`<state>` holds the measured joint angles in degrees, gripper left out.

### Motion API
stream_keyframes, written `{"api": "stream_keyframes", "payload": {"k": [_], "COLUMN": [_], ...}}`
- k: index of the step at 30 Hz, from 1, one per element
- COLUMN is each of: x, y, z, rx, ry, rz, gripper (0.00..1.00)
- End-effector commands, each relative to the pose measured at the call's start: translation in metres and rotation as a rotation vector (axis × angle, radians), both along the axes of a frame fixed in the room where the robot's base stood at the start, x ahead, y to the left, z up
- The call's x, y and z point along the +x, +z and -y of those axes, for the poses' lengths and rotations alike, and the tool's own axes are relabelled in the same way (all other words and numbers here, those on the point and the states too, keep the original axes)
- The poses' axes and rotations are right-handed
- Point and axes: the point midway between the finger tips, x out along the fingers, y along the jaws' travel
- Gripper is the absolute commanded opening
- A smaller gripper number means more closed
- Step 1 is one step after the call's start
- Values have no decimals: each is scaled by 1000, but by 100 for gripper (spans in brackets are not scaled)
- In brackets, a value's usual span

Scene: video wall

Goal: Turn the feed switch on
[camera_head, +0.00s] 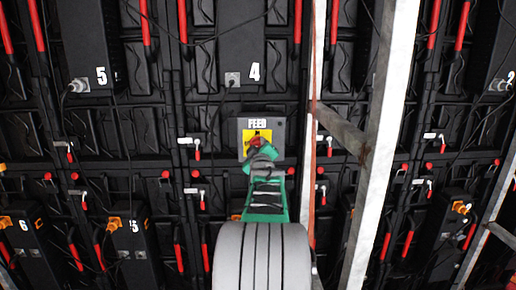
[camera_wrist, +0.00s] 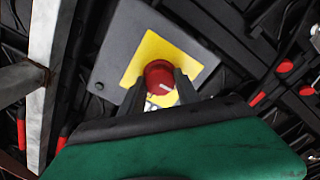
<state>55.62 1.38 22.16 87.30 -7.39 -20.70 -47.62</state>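The feed switch is a grey box (camera_head: 277,128) labelled FEED, with a yellow plate (camera_wrist: 190,53) and a round red knob (camera_wrist: 159,72) that has a white mark on it. My gripper (camera_wrist: 160,88) is green with dark fingers. It also shows in front of the box in the head view (camera_head: 262,150). Its fingertips stand close against both sides of the knob and look shut on it. The wrist view sees the box tilted relative to the hand.
A pale metal post (camera_head: 380,140) with a cross brace (camera_head: 342,130) stands close to the right of my arm. Numbered black boxes (camera_head: 243,50), red handles and cables cover the wall behind.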

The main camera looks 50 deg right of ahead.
Motion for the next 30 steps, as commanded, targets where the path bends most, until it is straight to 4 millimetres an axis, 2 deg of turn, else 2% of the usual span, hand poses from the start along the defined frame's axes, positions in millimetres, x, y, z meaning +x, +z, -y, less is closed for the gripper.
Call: {"api": "stream_keyframes", "payload": {"k": [2,13,23,30], "x": [0,0,0,0], "y": [0,0,-1,-3], "z": [0,0,0,0], "rx": [0,0,17,90], "ry": [0,0,0,0], "rz": [0,0,21,106], "gripper": [31,1,0,0]}}
